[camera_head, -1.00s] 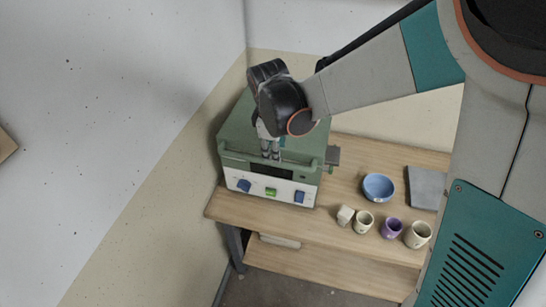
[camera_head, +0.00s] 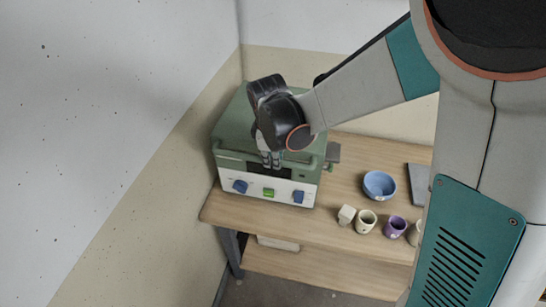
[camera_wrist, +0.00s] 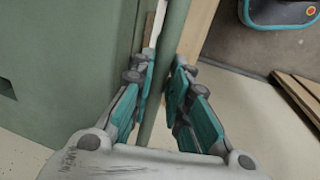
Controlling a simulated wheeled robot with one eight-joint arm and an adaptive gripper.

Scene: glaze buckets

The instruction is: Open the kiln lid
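The kiln (camera_head: 232,135) is a green box with a white front panel, standing at the left end of the wooden table. Its lid looks closed. A green handle bar runs along the front; in the wrist view the handle bar (camera_wrist: 174,38) passes between my fingers. My gripper (camera_head: 271,160) is at the front of the lid, pointing down. In the wrist view my gripper (camera_wrist: 163,85) has its two fingers close on both sides of the bar, seemingly touching it. My wrist hides part of the lid top.
The front panel has blue knobs (camera_head: 240,186) and a green switch (camera_head: 268,192). Walls stand close behind and left.

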